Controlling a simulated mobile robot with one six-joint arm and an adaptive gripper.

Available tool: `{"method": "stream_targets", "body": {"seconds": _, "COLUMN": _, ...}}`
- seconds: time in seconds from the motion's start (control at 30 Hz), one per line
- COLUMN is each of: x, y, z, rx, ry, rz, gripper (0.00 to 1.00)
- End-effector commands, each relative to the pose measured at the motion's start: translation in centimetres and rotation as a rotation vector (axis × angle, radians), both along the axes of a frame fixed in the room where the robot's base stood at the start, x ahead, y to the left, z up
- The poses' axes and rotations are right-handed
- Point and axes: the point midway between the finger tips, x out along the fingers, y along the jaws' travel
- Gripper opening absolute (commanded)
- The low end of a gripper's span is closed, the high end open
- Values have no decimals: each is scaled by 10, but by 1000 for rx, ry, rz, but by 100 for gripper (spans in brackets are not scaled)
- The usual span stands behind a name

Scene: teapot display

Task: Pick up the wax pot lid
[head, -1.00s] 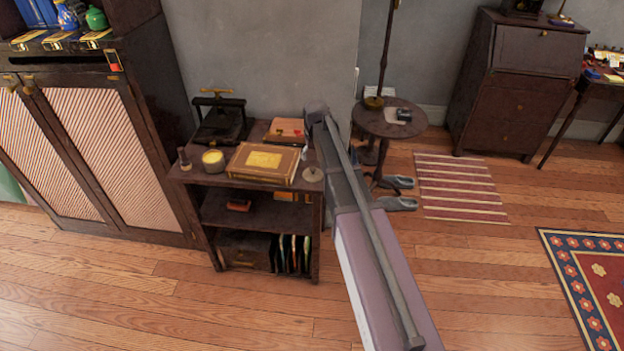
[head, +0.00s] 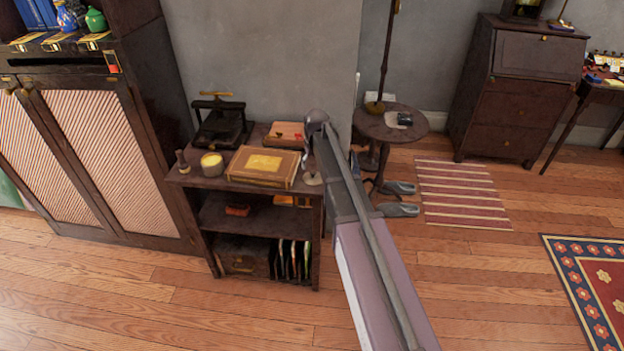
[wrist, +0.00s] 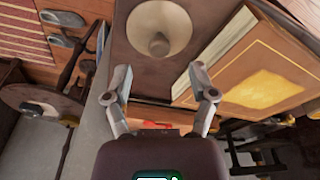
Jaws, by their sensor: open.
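The wax pot lid is a pale round disc with a knob. In the wrist view the lid (wrist: 176,15) lies on the dark shelf top, ahead of my fingers. In the head view the lid (head: 313,180) is at the right front corner of the shelf unit, partly hidden by my gripper. My gripper (wrist: 159,76) is open and empty, its two fingers apart and short of the lid's knob. In the head view my gripper (head: 308,150) hangs close to that corner. The wax pot (head: 212,165), with yellow contents, stands at the left of the top.
A wide brown box (head: 263,166) with a yellow label lies just left of the lid and close to my finger in the wrist view. A dark press (head: 220,122) and a smaller box (head: 286,135) stand behind. A round table (head: 390,125) is to the right.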

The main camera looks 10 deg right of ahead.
Motion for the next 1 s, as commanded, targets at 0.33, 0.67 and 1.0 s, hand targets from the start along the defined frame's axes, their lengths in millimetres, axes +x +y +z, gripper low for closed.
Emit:
{"method": "stream_targets", "body": {"seconds": 0.33, "x": 3, "y": -1, "z": -29, "rx": 0, "ry": 0, "rz": 0, "gripper": 73}}
{"method": "stream_targets", "body": {"seconds": 0.67, "x": 6, "y": 0, "z": -47, "rx": 0, "ry": 0, "rz": 0, "gripper": 73}}
{"method": "stream_targets", "body": {"seconds": 1.0, "x": 7, "y": 0, "z": -47, "rx": 0, "ry": 0, "rz": 0, "gripper": 73}}
